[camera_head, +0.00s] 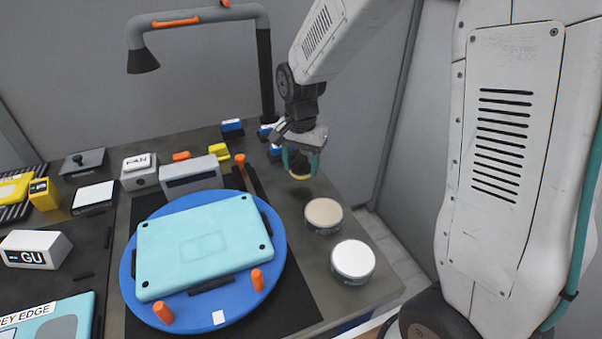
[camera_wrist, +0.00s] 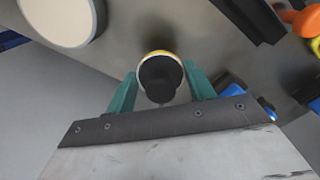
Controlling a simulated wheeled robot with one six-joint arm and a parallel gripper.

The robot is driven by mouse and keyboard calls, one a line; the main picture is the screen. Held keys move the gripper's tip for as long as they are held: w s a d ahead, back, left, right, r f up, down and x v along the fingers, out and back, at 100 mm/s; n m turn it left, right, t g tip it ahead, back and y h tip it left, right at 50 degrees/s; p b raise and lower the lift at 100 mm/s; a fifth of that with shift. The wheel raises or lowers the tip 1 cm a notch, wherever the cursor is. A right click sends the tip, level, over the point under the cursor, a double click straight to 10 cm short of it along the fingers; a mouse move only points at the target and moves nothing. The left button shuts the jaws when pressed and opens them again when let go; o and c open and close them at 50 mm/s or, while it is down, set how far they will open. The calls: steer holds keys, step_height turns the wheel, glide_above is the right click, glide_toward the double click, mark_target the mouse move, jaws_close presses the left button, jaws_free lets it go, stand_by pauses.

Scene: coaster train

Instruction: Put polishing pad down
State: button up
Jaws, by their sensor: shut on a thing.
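The polishing pad (camera_wrist: 160,57) has a black knob and a yellow-rimmed round base. It sits between the two teal fingers of my gripper (camera_wrist: 159,88) in the wrist view. In the head view, my gripper (camera_head: 301,163) is at the right back of the dark worktable, shut on the pad (camera_head: 299,174), whose yellow rim shows below the fingers. The pad is over the table, behind the beige round tin (camera_head: 323,213). I cannot tell whether its underside touches the table.
A white round tin (camera_head: 353,260) stands in front of the beige one. A blue turntable (camera_head: 273,262) bearing a light-blue panel (camera_head: 203,244) fills the middle. An orange peg (camera_head: 239,162), small blue blocks (camera_head: 232,127) and a grey lamp (camera_head: 143,60) stand behind. The table's right edge is close.

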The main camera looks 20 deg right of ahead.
mark_target(301, 168)
steer(key=shift+f, duration=1.7)
steer(key=shift+f, duration=0.1)
steer(key=o, duration=0.9)
steer(key=shift+o, duration=0.2)
